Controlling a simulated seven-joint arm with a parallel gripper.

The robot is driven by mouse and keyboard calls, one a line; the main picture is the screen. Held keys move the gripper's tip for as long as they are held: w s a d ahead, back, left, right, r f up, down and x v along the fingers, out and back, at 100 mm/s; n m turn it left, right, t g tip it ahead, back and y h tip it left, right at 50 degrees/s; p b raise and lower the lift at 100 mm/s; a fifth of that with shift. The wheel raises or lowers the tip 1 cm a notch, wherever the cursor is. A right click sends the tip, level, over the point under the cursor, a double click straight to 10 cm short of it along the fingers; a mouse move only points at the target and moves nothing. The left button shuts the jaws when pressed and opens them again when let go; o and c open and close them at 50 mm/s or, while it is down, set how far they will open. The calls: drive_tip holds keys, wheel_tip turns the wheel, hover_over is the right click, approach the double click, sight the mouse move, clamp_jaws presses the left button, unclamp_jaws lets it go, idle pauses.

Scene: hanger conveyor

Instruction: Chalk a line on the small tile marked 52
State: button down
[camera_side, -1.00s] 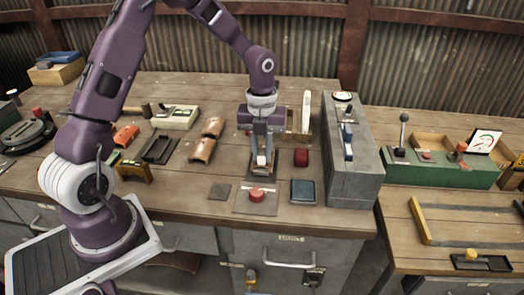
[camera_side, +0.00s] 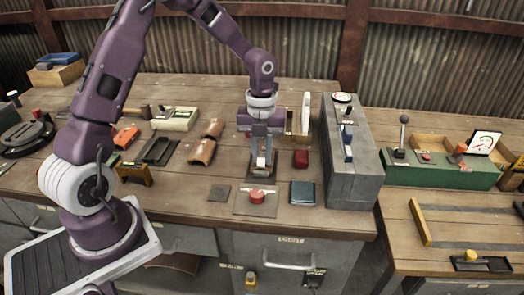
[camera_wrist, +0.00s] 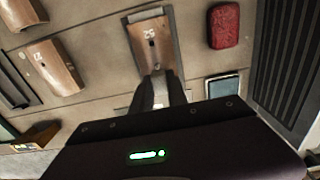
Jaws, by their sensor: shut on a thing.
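A small brown curved tile (camera_wrist: 151,40) lies on a dark plate in the wrist view. Its pale digits look like 52, upside down. My gripper (camera_wrist: 160,82) is over the near end of this tile, its fingers shut on a small whitish piece that looks like chalk (camera_wrist: 158,73). Whether the piece touches the tile is unclear. In the side view my gripper (camera_side: 262,158) points straight down at the tile, which the fingers partly hide. I cannot make out any chalk line on it.
Two other brown tiles (camera_side: 202,152) lie to the left. A dark red block (camera_side: 301,159) and a blue-topped pad (camera_side: 303,193) are to the right, beside a tall grey cabinet (camera_side: 352,165). A red button (camera_side: 257,196) stands in front. A wooden box (camera_side: 291,130) is behind.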

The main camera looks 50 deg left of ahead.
drive_tip(key=shift+r, duration=3.5)
